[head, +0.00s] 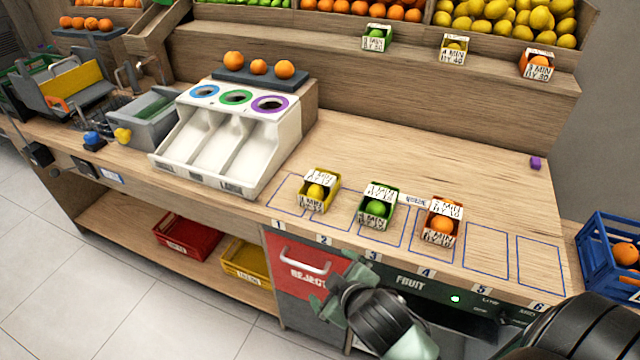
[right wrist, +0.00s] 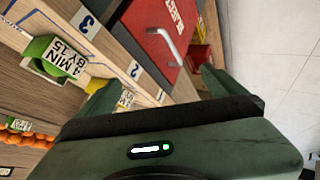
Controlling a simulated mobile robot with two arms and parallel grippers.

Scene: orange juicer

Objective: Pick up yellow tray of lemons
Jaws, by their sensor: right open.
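A small yellow tray (head: 331,196) with a lemon (head: 315,191) in it stands on the wooden counter above the number 2 mark, with white labels on it. In the right wrist view a label and a bit of yellow (right wrist: 125,98) show beside one finger, mostly hidden. My right gripper (head: 335,283) is open and empty, in front of the counter's front edge by the red drawer, below and apart from the tray. In the right wrist view its two fingers (right wrist: 156,90) are spread wide. My left gripper is not in view.
A green tray (head: 377,208) with a lime stands right of the yellow one, then an orange tray (head: 441,225). A white juicer unit (head: 240,135) stands behind left. The red drawer (head: 300,285) has a protruding handle. Slots 5 and 6 are empty.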

